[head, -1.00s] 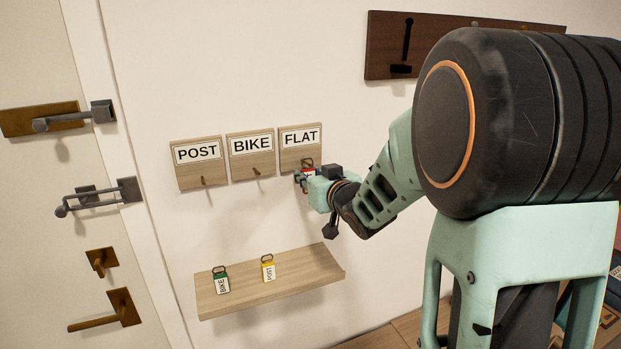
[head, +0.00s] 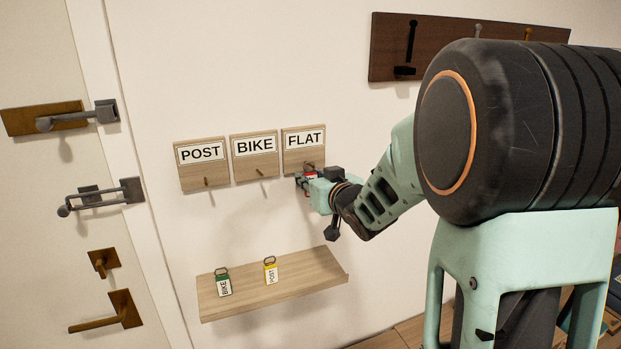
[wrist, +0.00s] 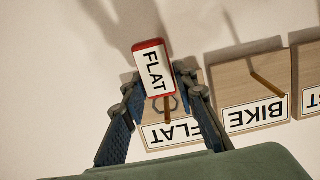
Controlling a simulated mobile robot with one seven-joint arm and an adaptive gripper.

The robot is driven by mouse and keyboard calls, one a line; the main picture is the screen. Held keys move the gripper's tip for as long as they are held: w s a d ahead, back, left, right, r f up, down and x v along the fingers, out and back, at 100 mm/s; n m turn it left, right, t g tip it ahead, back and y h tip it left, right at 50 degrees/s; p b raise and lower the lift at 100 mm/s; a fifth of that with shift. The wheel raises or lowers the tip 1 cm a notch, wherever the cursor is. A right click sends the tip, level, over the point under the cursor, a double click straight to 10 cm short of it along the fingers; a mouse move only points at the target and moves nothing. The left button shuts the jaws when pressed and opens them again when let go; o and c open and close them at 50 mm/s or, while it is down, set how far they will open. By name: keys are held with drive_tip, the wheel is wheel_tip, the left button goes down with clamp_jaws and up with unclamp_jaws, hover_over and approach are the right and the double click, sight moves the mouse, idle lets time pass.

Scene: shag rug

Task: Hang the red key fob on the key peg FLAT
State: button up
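The red key fob (wrist: 153,68) has a white face marked FLAT and shows between my fingertips in the wrist view. In the head view only a small red part of it (head: 309,175) shows at my gripper. My gripper (head: 306,181) is just in front of the lower part of the FLAT board (head: 290,152); its fingers (wrist: 157,88) appear shut on the fob's sides. The fob's dark ring (wrist: 172,104) is at the FLAT peg (wrist: 167,103), which seems to pass through it. I cannot tell how far the ring is along the peg.
The POST board (head: 190,178) and BIKE board (head: 243,171) are to the left, with bare pegs. A dark hook rack (head: 450,28) is above right.

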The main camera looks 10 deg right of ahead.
drive_tip(key=o, duration=0.3)
